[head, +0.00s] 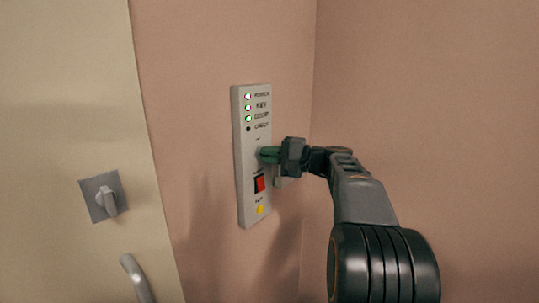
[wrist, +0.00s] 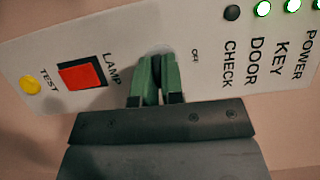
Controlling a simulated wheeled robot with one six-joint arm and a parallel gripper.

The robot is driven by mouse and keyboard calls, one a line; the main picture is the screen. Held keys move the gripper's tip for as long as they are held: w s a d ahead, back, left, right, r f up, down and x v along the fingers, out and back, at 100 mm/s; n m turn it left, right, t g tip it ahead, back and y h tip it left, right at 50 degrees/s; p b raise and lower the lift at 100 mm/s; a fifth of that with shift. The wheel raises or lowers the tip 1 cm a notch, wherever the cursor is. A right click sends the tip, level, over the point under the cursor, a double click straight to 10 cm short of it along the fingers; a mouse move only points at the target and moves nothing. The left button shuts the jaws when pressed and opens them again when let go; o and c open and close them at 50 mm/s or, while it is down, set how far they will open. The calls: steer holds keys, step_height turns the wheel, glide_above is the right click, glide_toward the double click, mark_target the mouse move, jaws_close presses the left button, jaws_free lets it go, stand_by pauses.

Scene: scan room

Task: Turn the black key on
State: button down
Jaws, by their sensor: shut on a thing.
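A light grey control panel (head: 253,205) is fixed upright on the pink wall; it fills much of the wrist view (wrist: 205,70). My gripper (head: 266,154) reaches it from the right, at mid-height. In the wrist view, its green fingers (wrist: 156,72) are shut on the black key (wrist: 153,82), a dark strip between them. The fingers hide most of the key, so its exact angle is hard to tell. An "OFF" mark shows beside the fingers. The POWER, KEY and DOOR lights (wrist: 261,9) glow green; the CHECK light (wrist: 232,13) is dark.
A red lamp switch (head: 260,183) and a yellow test button (head: 261,210) sit below the key on the panel. A pale door with a latch plate (head: 104,197) and a handle (head: 137,278) is at left. A wall corner lies right of the panel.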

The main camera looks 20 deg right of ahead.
steer(key=c, duration=1.2)
jaws_free()
steer(key=shift+c, duration=0.2)
steer(key=b+v, duration=0.1)
steer(key=v, duration=1.2)
steer(key=shift+s+d, duration=0.3)
